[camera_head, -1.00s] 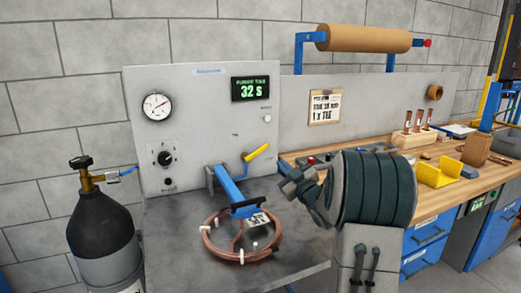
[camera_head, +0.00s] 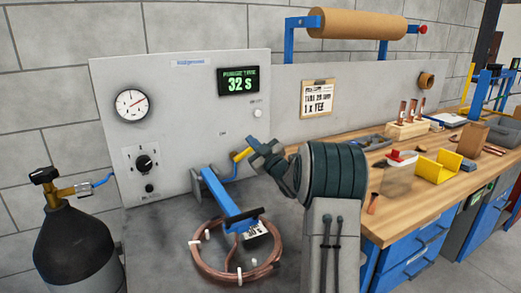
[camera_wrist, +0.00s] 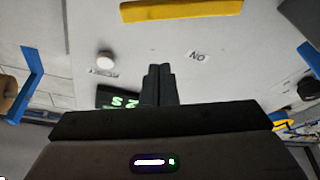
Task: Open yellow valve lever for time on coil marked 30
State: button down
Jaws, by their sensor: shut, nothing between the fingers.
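The yellow valve lever (camera_head: 242,155) sits on the front of the grey panel (camera_head: 178,85), tilted up to the right, its upper end partly hidden by my gripper. It also shows at the top of the wrist view (camera_wrist: 182,11). My gripper (camera_head: 254,149) is at the lever's right end in the head view; I cannot tell if they touch. In the wrist view its fingers (camera_wrist: 158,72) are together and empty, apart from the lever in the picture. The copper coil (camera_head: 197,258) lies on the bench under a blue arm, with a white tag (camera_head: 256,229) whose print is hard to read.
A green display (camera_head: 238,82) reads 32 S. A gauge (camera_head: 131,105) and black knob (camera_head: 144,162) are on the panel's left. A black gas cylinder (camera_head: 72,250) stands at left. The wooden bench (camera_head: 400,205) at right holds a yellow bracket (camera_head: 438,166) and other parts.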

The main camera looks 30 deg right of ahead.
aim_at(247, 151)
jog(key=f, duration=0.1)
jog(key=w+d+f, duration=0.1)
jog(key=w, duration=0.1)
jog(key=shift+w+d+f, duration=0.15)
jog(key=shift+d+f, duration=0.1)
jog(key=shift+f, duration=0.15)
